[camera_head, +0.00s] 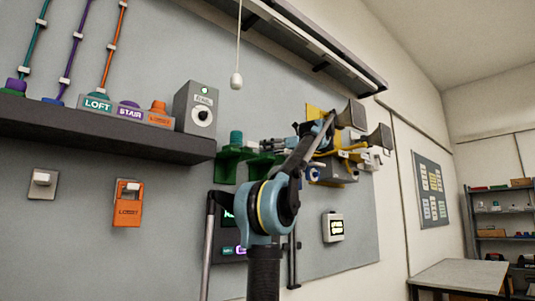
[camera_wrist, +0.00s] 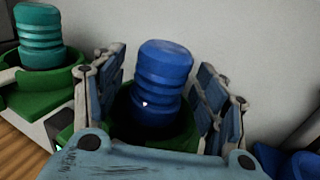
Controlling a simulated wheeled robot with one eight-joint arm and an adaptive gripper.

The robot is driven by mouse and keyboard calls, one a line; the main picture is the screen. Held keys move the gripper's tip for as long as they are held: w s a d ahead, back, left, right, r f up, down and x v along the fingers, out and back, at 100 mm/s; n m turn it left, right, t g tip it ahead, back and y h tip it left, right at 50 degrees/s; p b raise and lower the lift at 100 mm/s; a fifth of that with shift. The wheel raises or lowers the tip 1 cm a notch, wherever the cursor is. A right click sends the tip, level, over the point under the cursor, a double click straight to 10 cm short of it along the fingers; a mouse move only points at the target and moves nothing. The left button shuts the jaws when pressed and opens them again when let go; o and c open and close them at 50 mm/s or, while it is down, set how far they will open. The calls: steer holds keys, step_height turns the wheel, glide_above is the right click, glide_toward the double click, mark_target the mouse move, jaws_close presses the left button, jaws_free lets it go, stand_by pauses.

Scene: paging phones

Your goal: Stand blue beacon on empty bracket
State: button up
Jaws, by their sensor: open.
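The blue beacon (camera_wrist: 160,88) is a ribbed blue cylinder, in the middle of the wrist view. Its lower end is inside the ring of a green bracket (camera_wrist: 184,138); whether it is fully seated I cannot tell. My gripper (camera_wrist: 162,62) is open, with one finger on each side of the beacon. A gap shows on the right; contact on the left is unclear. A teal beacon (camera_wrist: 40,38) stands in another green bracket (camera_wrist: 28,92) to the left; it also shows in the head view (camera_head: 236,139). In the head view my arm hides the blue beacon.
A dark shelf (camera_head: 100,136) with labelled LOFT, STAIR and LOBBY bases juts out at left. A grey box with a dial (camera_head: 195,108) stands at its end. A pull cord (camera_head: 236,80) hangs above. Yellow and grey wall equipment (camera_head: 330,172) lies behind my arm.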

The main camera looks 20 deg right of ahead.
steer(key=v, duration=1.1)
steer(key=shift+s, duration=0.2)
steer(key=shift+d, duration=0.15)
